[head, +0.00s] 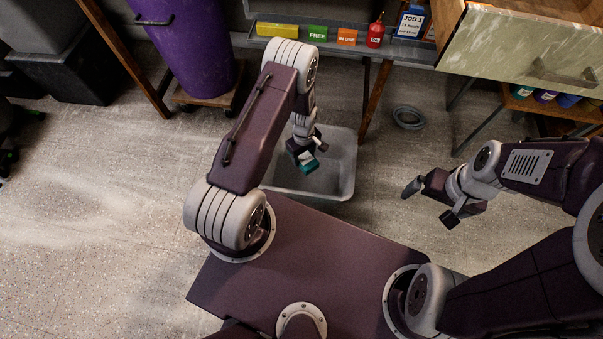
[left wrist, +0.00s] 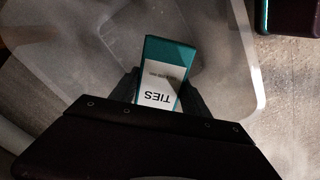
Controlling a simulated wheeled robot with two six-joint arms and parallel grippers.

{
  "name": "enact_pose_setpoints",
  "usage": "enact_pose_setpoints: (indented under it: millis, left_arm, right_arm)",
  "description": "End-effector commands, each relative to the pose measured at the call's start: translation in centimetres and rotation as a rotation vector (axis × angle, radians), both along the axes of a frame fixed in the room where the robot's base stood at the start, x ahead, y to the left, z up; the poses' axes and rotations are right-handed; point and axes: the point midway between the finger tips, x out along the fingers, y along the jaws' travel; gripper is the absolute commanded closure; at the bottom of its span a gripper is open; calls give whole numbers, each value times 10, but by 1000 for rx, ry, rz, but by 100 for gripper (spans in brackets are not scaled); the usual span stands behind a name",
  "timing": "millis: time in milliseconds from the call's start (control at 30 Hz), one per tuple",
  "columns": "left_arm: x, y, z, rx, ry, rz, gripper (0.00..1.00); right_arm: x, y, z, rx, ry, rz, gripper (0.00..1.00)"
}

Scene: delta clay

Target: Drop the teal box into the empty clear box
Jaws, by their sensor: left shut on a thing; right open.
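The teal box (head: 308,166) is held by my left gripper (head: 307,158), which is shut on it above the clear box. In the left wrist view the teal box (left wrist: 165,75) shows a white label reading "TIES", with a finger on each side. The clear box (head: 342,168) stands on the floor just beyond my base; its visible inside looks empty. Its pale walls (left wrist: 245,60) also show in the left wrist view, below the teal box. My left arm hides part of the clear box. My right gripper (head: 428,202) is open and empty, right of the clear box.
A purple bin (head: 195,45) on a wheeled dolly stands at the back left. A shelf behind holds small coloured boxes and a red bottle (head: 375,33). A grey coil (head: 408,117) lies on the floor. A drawer (head: 525,55) juts out at upper right. Floor at left is clear.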

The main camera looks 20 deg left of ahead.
Motion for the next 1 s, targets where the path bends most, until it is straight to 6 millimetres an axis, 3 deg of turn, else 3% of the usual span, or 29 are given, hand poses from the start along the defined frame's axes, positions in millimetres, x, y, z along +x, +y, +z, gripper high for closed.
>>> enact_pose_setpoints:
  millis: [167, 200, 267, 600, 900, 1000]
  left_arm:
    - [0, 0, 2, 0, 0, 0, 91]
    - [0, 0, 2, 0, 0, 0, 35]
    - [0, 0, 1, 0, 0, 0, 20]
    - [0, 0, 6, 0, 0, 0, 20]
    - [0, 0, 73, 0, -1, 0, 20]
    - [0, 0, 86, 0, 0, 0, 20]
  right_arm:
    - [0, 0, 1, 0, 0, 0, 0]
    - [0, 0, 1, 0, 0, 0, 0]
    - [0, 0, 2, 0, 0, 0, 0]
    - [0, 0, 5, 0, 0, 0, 0]
    - [0, 0, 47, 0, 0, 0, 0]
    - [0, 0, 54, 0, 0, 0, 0]
